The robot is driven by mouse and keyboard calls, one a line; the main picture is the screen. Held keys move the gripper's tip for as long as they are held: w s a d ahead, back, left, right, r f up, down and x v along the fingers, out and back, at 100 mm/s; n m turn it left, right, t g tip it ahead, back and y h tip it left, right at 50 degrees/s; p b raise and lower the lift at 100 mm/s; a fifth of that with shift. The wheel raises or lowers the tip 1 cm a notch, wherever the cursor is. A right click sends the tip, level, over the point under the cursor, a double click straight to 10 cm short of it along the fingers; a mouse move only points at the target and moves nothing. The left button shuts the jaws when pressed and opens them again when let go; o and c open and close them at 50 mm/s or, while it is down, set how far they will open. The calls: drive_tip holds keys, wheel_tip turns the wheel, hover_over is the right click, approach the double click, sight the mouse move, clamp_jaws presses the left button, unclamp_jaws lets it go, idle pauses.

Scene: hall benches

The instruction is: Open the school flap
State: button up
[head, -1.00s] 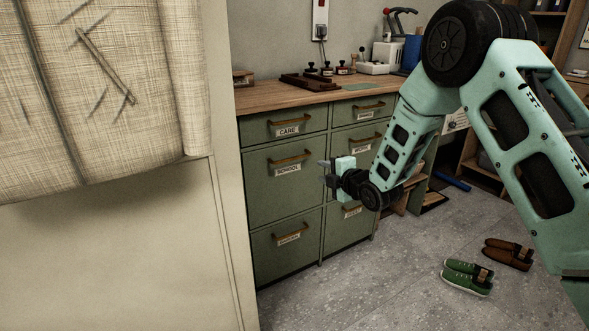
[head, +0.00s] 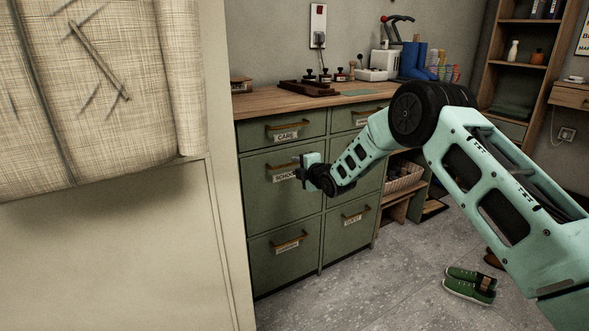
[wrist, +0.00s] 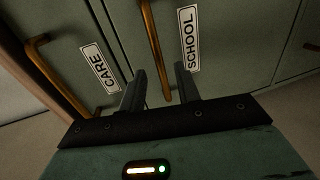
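The school flap (head: 260,194) is the tall green front below the CARE drawer in the left column of the cabinet. It appears closed, flush with its neighbours. Its brass bar handle (head: 277,164) sits near its top, with the SCHOOL label (head: 284,176) below, partly hidden by my gripper. My gripper (head: 298,172) is in front of the handle's right part. In the wrist view my gripper (wrist: 160,68) has its two dark fingers apart, and the school handle (wrist: 152,38) runs between their lines. I cannot tell whether they touch it.
The CARE drawer (head: 258,131) with its own handle is just above. A wooden top (head: 260,105) carries stamps and a white machine. A cloth-hung pale panel (head: 120,240) stands close at left. Green shoes (head: 468,284) lie on the floor at right.

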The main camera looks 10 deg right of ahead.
drive_tip(key=shift+x, duration=1.1)
